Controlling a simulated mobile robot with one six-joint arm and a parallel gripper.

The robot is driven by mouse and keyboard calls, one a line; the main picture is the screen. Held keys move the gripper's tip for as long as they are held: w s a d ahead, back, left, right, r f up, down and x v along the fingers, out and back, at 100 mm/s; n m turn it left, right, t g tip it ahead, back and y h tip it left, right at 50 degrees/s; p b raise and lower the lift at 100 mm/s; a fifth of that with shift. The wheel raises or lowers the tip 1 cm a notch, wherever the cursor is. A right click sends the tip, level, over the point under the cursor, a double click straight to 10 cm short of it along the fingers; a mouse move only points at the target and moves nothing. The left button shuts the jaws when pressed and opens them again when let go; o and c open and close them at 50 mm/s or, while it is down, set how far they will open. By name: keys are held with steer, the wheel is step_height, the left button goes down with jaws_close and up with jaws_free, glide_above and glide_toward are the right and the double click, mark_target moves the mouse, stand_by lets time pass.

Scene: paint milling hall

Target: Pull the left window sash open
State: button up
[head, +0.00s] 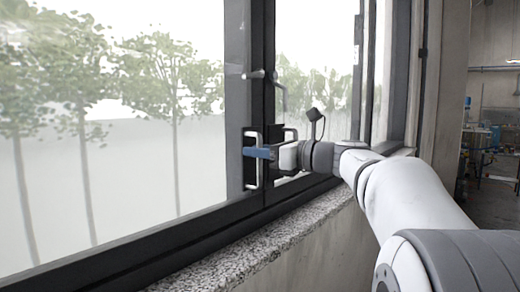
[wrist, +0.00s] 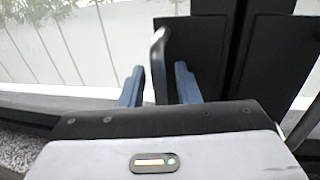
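The left window sash (head: 237,50) is a large glass pane in a dark frame at the left of the head view. A metal pull handle (head: 257,178) stands on a black plate on its right stile. My gripper (head: 260,153) reaches it from the right, with blue fingers at the handle's middle. In the wrist view the handle (wrist: 158,55) rises between the two blue fingers of my gripper (wrist: 158,85). The fingers are apart, with a visible gap on each side of the bar. The handle's lower part is hidden behind the gripper body in the wrist view.
A second pull handle (head: 291,133) is on the neighbouring sash, close behind my gripper. Small metal levers (head: 255,74) are higher on the frame. A speckled stone sill (head: 240,258) runs below the window. A concrete wall (head: 445,90) is at the right.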

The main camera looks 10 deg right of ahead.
jaws_close()
stand_by(0.3)
stand_by(0.3)
